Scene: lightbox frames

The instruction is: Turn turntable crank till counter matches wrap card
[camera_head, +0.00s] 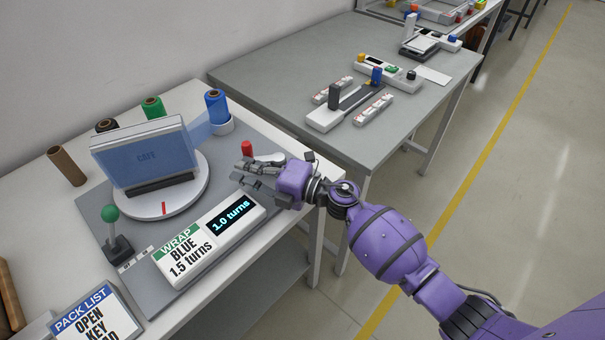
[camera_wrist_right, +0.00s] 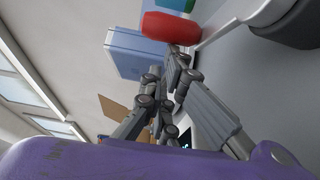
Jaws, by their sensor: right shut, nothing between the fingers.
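The white turntable (camera_head: 188,200) carries an upright frame-like item marked CAFE (camera_head: 147,157), with blue film on it. Blue film stretches from it to the blue roll (camera_head: 217,106). The counter (camera_head: 231,216) reads 1.0 turns. The wrap card (camera_head: 183,259) reads BLUE, 1.5 turns. A red crank knob (camera_head: 247,148) stands right of the turntable; it also shows in the right wrist view (camera_wrist_right: 169,28). My right gripper (camera_head: 240,175) is shut and empty beside the knob, its fingers just in front of it; I cannot tell whether they touch. The crank arm is hidden. My left gripper is not in view.
A green-ball lever (camera_head: 110,214) stands left of the card. A pack list (camera_head: 92,313) is at the front left. A second table (camera_head: 270,79) with devices stands at the back right.

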